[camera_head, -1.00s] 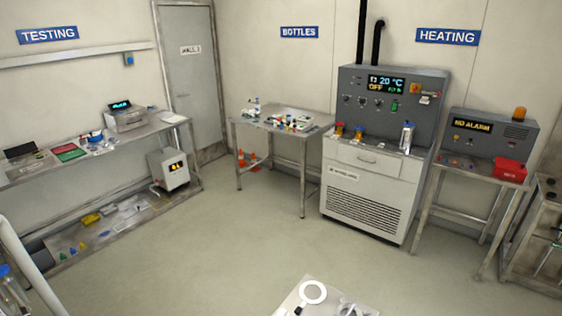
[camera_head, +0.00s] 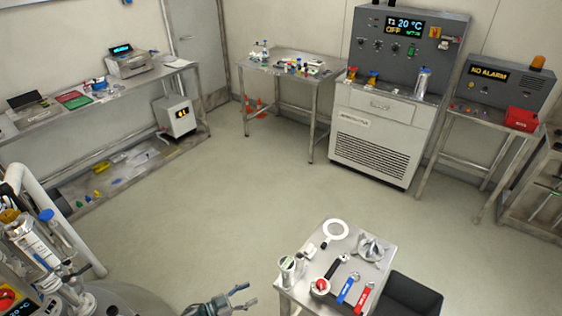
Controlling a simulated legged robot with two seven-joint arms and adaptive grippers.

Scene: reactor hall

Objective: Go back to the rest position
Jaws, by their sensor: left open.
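My left gripper (camera_head: 243,296) shows at the bottom edge, left of the small metal table (camera_head: 289,291). Its two fingers are spread apart with nothing between them, and it points to the right over the floor. It is apart from the table and its tools. Most of the arm is cut off by the lower edge. My right gripper is out of the picture.
The small table holds a white ring (camera_head: 335,230), a blue-handled tool (camera_head: 345,289) and a red-handled tool (camera_head: 363,298). A dark box (camera_head: 415,292) stands to its right. Glassware equipment (camera_head: 35,245) fills the lower left. The middle floor is clear.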

